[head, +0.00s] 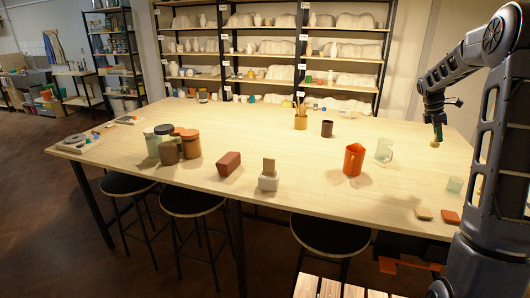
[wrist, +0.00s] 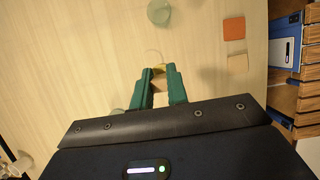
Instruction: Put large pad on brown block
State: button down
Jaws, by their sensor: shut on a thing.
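My gripper (head: 436,142) is raised above the right part of the table. In the wrist view its green fingers (wrist: 160,86) are shut on a small yellow and tan thing (wrist: 159,70), mostly hidden between them; I cannot tell if it is the large pad. A reddish-brown block (head: 229,163) lies on the table at the front middle, well left of my gripper. A tan flat pad (head: 424,213) and an orange flat pad (head: 450,217) lie near the front right edge. The wrist view also shows the tan pad (wrist: 237,62) and the orange pad (wrist: 234,28).
An orange mug (head: 353,160), a clear mug (head: 384,150) and a greenish glass (head: 454,185) stand to the right. Jars (head: 190,143) cluster left. Bare table lies between.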

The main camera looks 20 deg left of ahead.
jog(key=w+a+r+n+t+y, duration=0.1)
jog(key=w+a+n, duration=0.25)
jog(key=a, duration=1.05)
jog(key=w+a+r+n+t, duration=0.15)
jog(key=a+n, duration=0.25)
jog(key=a, duration=1.1)
jog(key=w+a+r+n+t+y, duration=0.1)
jog(key=w+a+n, duration=0.25)
jog(key=a, duration=1.05)
notch_tip(320, 180, up, 3)
jog(key=n+y, duration=0.4)
jog(key=n, duration=0.7)
send_over(228, 155)
jog(key=s, duration=0.2)
jog(key=shift+t, duration=0.35)
jog(key=f, duration=1.9)
jog(key=shift+w+d+f, duration=0.15)
jog(key=shift+d+f, duration=0.05)
jog(key=shift+d, duration=0.2)
jog(key=shift+f, duration=0.15)
jog(key=c, duration=1.4)
grip_release()
jog(key=v, duration=1.2)
jog(key=shift+d, duration=0.1)
